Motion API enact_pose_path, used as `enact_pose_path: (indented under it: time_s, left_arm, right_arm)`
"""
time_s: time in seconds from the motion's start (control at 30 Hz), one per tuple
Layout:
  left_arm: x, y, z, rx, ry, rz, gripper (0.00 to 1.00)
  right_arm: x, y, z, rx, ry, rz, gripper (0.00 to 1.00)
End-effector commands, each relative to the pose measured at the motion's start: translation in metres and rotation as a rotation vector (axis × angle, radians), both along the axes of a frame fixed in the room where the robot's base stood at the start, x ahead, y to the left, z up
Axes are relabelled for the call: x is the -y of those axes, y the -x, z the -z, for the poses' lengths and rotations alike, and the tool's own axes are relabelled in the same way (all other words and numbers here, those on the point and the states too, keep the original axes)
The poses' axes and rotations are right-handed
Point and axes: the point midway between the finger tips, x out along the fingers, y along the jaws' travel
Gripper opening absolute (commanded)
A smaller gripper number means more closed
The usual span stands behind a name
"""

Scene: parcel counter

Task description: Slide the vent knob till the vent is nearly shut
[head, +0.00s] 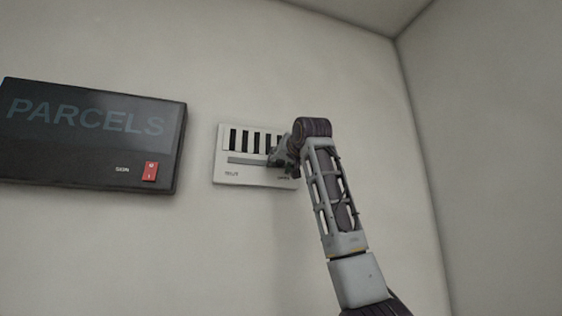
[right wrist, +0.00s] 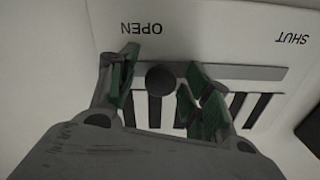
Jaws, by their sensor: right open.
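The vent (head: 222,168) is a pale panel on the wall with several dark upright slots showing open and a horizontal track below them. In the right wrist view the vent panel (right wrist: 210,40) appears upside down, with OPEN at left and SHUT at right. The round dark vent knob (right wrist: 160,80) sits on the track near the OPEN label. My right gripper (right wrist: 163,68) is open, with one finger on each side of the knob and a gap to each. In the head view the right gripper (head: 277,157) covers the vent's right end and hides the knob.
A black PARCELS sign box (head: 90,160) with a red switch (head: 150,171) hangs on the wall left of the vent. A wall corner lies to the right. The wall below the vent is bare.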

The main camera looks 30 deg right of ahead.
Motion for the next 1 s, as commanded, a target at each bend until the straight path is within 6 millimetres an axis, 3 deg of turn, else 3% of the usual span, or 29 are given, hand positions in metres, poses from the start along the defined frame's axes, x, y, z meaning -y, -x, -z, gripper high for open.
enact_pose_path:
  time_s: [0.23, 0.6, 1.0]
  left_arm:
    - [0.0001, 0.0, 0.0004, 0.0, 0.0, 0.0, 0.0]
    - [0.0001, -0.0001, 0.0004, 0.0, 0.0, 0.0, 0.0]
    - [0.0001, 0.0018, 0.0048, -0.002, 0.001, 0.0, 0.0]
  right_arm:
    - [0.0001, -0.0001, 0.0004, 0.0, 0.0, 0.0, 0.47]
    - [-0.0001, 0.0002, 0.0002, 0.0, 0.0, 0.0, 0.0]
    - [-0.0078, 0.0069, -0.0002, 0.003, 0.002, -0.001, 0.0]
